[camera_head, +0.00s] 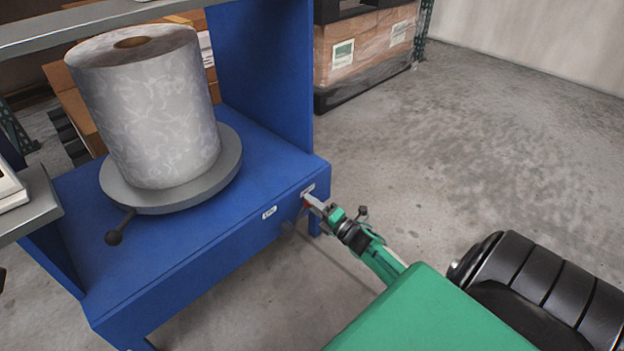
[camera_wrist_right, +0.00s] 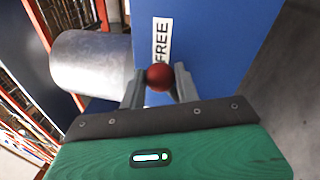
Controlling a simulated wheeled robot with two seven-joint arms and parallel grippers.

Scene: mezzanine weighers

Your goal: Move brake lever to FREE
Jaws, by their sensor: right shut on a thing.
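The brake lever shows a round red knob (camera_wrist_right: 159,77) in the right wrist view. My right gripper (camera_wrist_right: 160,84) is shut on this knob, one finger on each side. A white label reading FREE (camera_wrist_right: 161,42) is on the blue panel just beyond the knob. In the head view my right gripper (camera_head: 312,203) is at the front right corner of the blue stand (camera_head: 235,235), beside a small white label (camera_head: 308,190). A second white label (camera_head: 269,212) sits further left on the same front face. Most of the lever is hidden by the gripper. My left gripper is not in view.
A large grey wrapped roll (camera_head: 150,110) stands on a round turntable (camera_head: 125,195) with a black-knobbed handle (camera_head: 116,236). Wrapped boxes (camera_head: 365,45) stand on a dark pallet at the back.

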